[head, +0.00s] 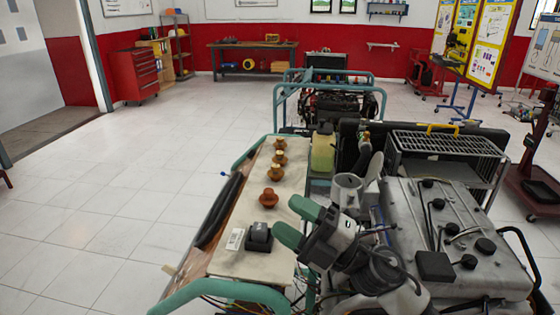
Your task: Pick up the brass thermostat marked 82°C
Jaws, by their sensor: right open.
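Several small brass-coloured thermostats stand in a line on a pale board (225,262) on the engine trainer. Three golden ones stand toward the back: the farthest (280,143), the middle one (280,158) and the nearer one (275,173). A redder, copper-toned one (269,198) stands closest to me. Any temperature marks are too small to read. My right gripper (284,214) has green fingers spread apart with nothing between them. It is just right of the copper-toned piece, and I cannot tell its height over the board. My left gripper is out of view.
A black box (258,237) and a white label card (235,239) sit at the board's near end. A green tube frame (205,292) edges the trainer. A grey engine (455,225) and a wire rack (440,145) are on the right. The left floor is clear.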

